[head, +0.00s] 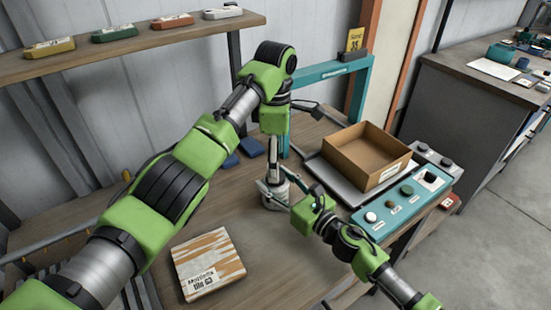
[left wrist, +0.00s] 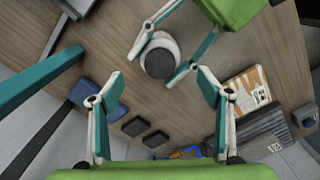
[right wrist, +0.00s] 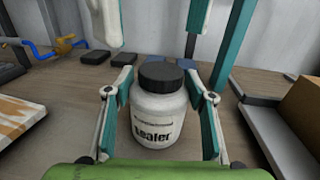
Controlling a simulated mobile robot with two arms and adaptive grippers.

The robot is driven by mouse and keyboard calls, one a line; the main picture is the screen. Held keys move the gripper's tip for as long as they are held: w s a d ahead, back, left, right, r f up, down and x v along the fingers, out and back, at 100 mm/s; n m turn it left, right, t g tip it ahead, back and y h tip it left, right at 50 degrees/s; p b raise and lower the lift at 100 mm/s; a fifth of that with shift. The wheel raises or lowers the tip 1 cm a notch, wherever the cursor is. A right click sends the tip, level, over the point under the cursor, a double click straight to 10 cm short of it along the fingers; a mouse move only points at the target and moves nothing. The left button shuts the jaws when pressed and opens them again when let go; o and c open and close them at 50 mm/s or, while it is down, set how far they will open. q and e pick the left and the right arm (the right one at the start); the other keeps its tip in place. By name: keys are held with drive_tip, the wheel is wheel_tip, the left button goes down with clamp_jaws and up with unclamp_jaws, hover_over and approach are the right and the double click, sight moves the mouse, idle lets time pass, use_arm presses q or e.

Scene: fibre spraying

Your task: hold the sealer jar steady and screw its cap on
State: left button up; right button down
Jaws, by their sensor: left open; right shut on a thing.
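The white sealer jar (right wrist: 157,118) stands upright on the wooden bench, with its label facing the right wrist view. A black cap (right wrist: 160,76) sits on its mouth; I cannot tell how tight it is. My right gripper (right wrist: 158,100) is shut on the jar's body, one finger on each side. My left gripper (left wrist: 160,84) is open and empty, pointing down above the cap (left wrist: 159,62). In the head view the jar (head: 275,203) is partly hidden by my grippers.
A cardboard box (head: 367,155) stands on a grey plate to the right, behind a teal button panel (head: 408,193). A teal frame (head: 330,70) rises behind. A striped packet (head: 207,264) lies front left. Bare bench lies between packet and jar.

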use_arm(q)
wheel_tip(320, 180, up, 12)
idle(0.5)
use_arm(e)
drive_tip(key=c, duration=0.9)
unclamp_jaws()
drive_tip(key=shift+o, duration=0.2)
drive_tip(key=shift+s+d, duration=0.35)
drive_tip(key=v, duration=1.1)
